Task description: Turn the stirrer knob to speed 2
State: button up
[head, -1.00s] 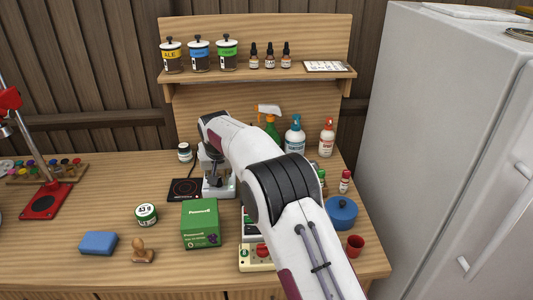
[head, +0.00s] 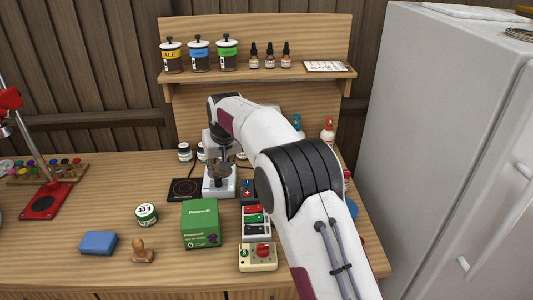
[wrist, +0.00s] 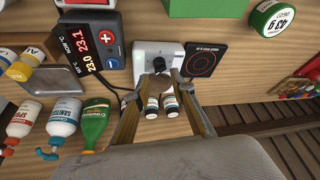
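The stirrer (head: 219,188) is a white box on the table, beside a flat black plate, in the head view. In the wrist view the white stirrer (wrist: 150,48) shows near the top middle, with a dark round knob (wrist: 159,64) on it. My gripper (wrist: 159,84) is open, its two tan fingers apart with the knob showing between and just beyond the tips. I cannot tell if either finger touches it. In the head view my gripper (head: 222,160) points down over the stirrer and partly hides it. The knob's speed marks are not readable.
The black plate (wrist: 204,60) with a red ring lies beside the stirrer. A temperature controller (wrist: 88,38) reading 23.1 and 23.0 stands on its other side. A green box (head: 201,223) and a red-knobbed panel (head: 258,257) are nearer the front.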

jog(key=s+d+r+m, duration=0.1)
jog(key=s+d+r, duration=1.2)
jog(key=s+r, duration=0.1)
jog(key=shift+s+r+t+h, duration=0.3)
jog(key=shift+s+r, duration=0.1)
jog(key=shift+r, duration=0.35)
dwell(0.5)
